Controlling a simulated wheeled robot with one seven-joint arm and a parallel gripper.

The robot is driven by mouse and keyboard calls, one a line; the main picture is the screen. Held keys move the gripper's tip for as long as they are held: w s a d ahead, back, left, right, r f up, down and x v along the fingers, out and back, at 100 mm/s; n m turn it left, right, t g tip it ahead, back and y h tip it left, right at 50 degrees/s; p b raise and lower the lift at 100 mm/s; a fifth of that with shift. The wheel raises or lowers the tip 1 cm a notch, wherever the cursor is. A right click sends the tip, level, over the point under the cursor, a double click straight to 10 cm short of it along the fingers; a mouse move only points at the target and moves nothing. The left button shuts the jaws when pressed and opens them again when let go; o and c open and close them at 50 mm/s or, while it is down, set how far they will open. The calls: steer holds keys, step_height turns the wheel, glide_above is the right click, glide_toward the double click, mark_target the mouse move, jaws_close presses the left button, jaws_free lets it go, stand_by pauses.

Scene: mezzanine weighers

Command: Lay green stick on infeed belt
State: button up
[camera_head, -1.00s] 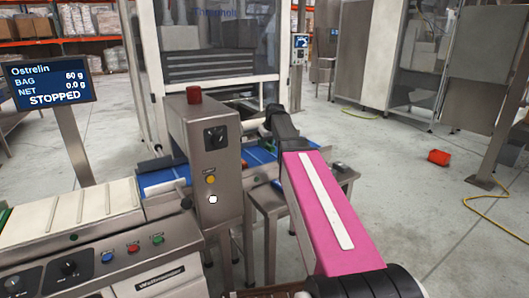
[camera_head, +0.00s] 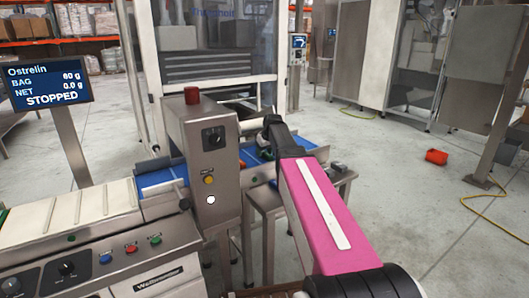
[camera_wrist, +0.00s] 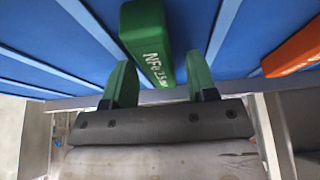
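The green stick (camera_wrist: 147,42), with white lettering, lies on a blue striped belt (camera_wrist: 60,50) in the wrist view. My gripper (camera_wrist: 159,60) has its two green fingers spread, one on each side of the stick's near end. A gap shows between the stick and each finger, so it is not gripped. Which belt is the infeed belt is not marked.
An orange stick (camera_wrist: 295,50) lies on the belt to the right. In the head view the steel housing (camera_head: 203,150) stands close left of my arm. A cream cleated belt (camera_head: 70,212) lies left, with a blue belt section (camera_head: 160,182) beside it.

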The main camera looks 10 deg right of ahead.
steer(key=v, duration=1.2)
